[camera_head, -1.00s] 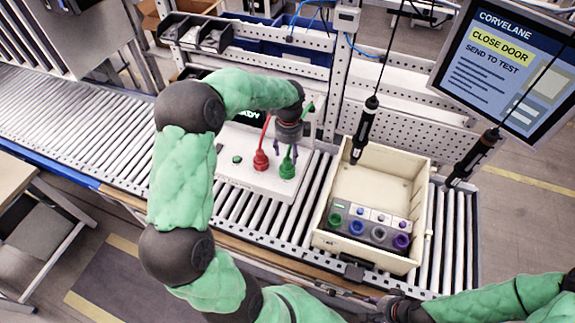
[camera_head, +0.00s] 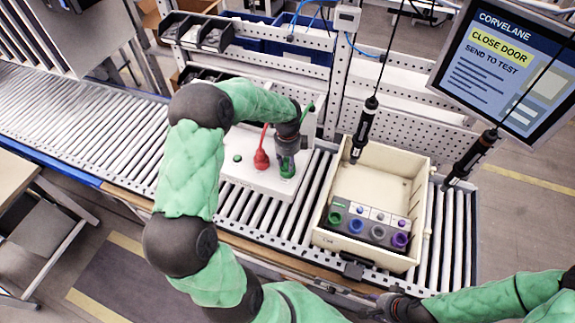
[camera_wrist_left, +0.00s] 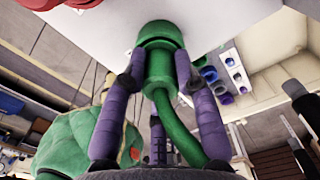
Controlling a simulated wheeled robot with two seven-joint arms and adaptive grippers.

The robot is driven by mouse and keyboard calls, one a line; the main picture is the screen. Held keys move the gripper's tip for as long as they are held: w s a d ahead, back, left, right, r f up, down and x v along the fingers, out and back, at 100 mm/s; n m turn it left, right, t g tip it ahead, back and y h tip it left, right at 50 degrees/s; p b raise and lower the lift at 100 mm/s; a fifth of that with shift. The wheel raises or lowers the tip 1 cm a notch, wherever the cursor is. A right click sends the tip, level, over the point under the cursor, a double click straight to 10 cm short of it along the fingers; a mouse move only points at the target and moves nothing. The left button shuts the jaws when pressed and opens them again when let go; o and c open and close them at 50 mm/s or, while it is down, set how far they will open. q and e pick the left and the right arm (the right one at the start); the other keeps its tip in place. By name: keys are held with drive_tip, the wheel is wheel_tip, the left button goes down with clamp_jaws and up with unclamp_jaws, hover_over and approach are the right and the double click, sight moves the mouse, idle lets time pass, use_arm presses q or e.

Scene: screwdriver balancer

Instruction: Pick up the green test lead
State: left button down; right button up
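The green test lead (camera_head: 287,171) stands upright in the white test box, its plug at the box's right side. In the left wrist view the green plug (camera_wrist_left: 160,65) is between the purple fingers, and its cable runs back toward the palm. My left gripper (camera_head: 288,163) is over the plug from above. In the wrist view its fingertips (camera_wrist_left: 160,72) bear on both sides of the plug with no clear gap. My right gripper (camera_head: 375,300) is low at the front edge of the conveyor; its fingers are too small to read.
A red test lead (camera_head: 262,158) stands just left of the green one on the white box (camera_head: 265,183). A cream bin (camera_head: 325,238) with a grey unit of coloured sockets (camera_head: 370,229) is to the right.

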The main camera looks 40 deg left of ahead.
idle(0.4)
use_arm(q)
drive_tip(key=shift+r, duration=0.55)
wheel_tip(320, 180, up, 2)
drive_tip(key=shift+w+r, duration=0.1)
drive_tip(key=s+d+r+b, duration=0.1)
drive_tip(key=s+r, duration=0.4)
drive_tip(key=s, duration=0.2)
drive_tip(key=s+d+r+b, duration=0.1)
drive_tip(key=s+r, duration=0.3)
drive_tip(key=s, duration=0.3)
drive_tip(key=shift+d+r+b, duration=0.2)
drive_tip(key=shift+r+b, duration=0.15)
drive_tip(key=shift+b, duration=0.05)
